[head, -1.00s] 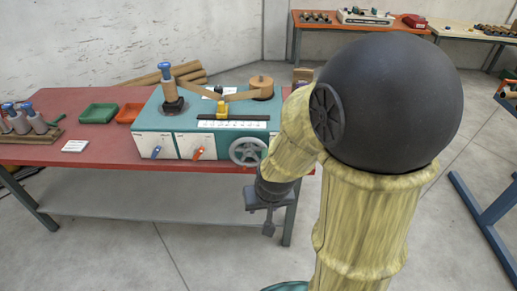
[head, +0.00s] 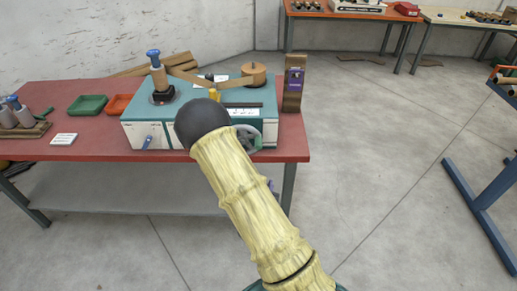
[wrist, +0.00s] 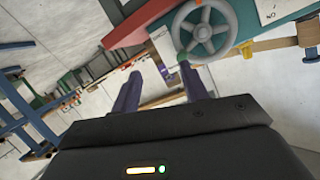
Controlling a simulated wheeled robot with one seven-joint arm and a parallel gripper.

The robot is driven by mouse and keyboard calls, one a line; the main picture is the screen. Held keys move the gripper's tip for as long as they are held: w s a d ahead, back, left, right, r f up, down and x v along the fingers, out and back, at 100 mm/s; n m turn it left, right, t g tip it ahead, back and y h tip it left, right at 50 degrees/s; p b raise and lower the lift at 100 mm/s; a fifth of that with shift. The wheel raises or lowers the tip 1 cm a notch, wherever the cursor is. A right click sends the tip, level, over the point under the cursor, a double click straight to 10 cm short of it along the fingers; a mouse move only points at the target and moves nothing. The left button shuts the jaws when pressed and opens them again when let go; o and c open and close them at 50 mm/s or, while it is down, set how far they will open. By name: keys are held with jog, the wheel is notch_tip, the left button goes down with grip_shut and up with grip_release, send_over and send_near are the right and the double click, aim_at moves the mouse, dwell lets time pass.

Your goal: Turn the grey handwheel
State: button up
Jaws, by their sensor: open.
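The grey handwheel (wrist: 204,31) is on the front of the teal and white winder (head: 130,134). In the head view the handwheel (head: 251,138) shows only in part, beside my arm, which hides its left side. In the wrist view the wheel is seen whole, with a rim and spokes, beyond the fingertips and a little to the right. My gripper (wrist: 163,82) is open, its two fingers apart with no object held between them. It does not appear to touch the wheel. In the head view the gripper is hidden behind my arm.
The winder stands on a red table (head: 80,150). A green tray (head: 88,104), an orange tray (head: 119,104) and a white card (head: 63,139) lie to its left.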

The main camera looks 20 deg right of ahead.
jog(key=shift+s+a+r+n+t, duration=0.1)
jog(key=shift+s+a+n+t, duration=0.15)
jog(key=shift+t, duration=0.4)
jog(key=shift+s+a+r+n+t, duration=0.1)
jog(key=shift+a+n+t, duration=0.15)
jog(key=shift+t, duration=0.45)
jog(key=shift+s+a+r+n+t, duration=0.1)
jog(key=shift+s+a+n+t, duration=0.15)
jog(key=shift+t, duration=0.4)
jog(key=shift+w+d+b, duration=0.15)
jog(key=shift+w+b, duration=0.05)
jog(key=shift+b, duration=0.15)
jog(key=b, duration=0.8)
send_near(259, 148)
jog(key=shift+s+a+f, duration=0.15)
jog(key=shift+s, duration=0.2)
jog(key=shift+s+a+f, duration=0.2)
jog(key=shift+s, duration=0.15)
jog(key=b, duration=0.3)
jog(key=shift+w+d, duration=0.15)
jog(key=shift+w, duration=0.1)
jog(key=p+x, duration=0.1)
jog(key=x, duration=0.5)
jog(key=p+x, duration=0.1)
jog(key=x, duration=0.4)
jog(key=shift+w+d+r, duration=0.1)
jog(key=shift+w+r, duration=0.15)
jog(key=shift+w, duration=0.15)
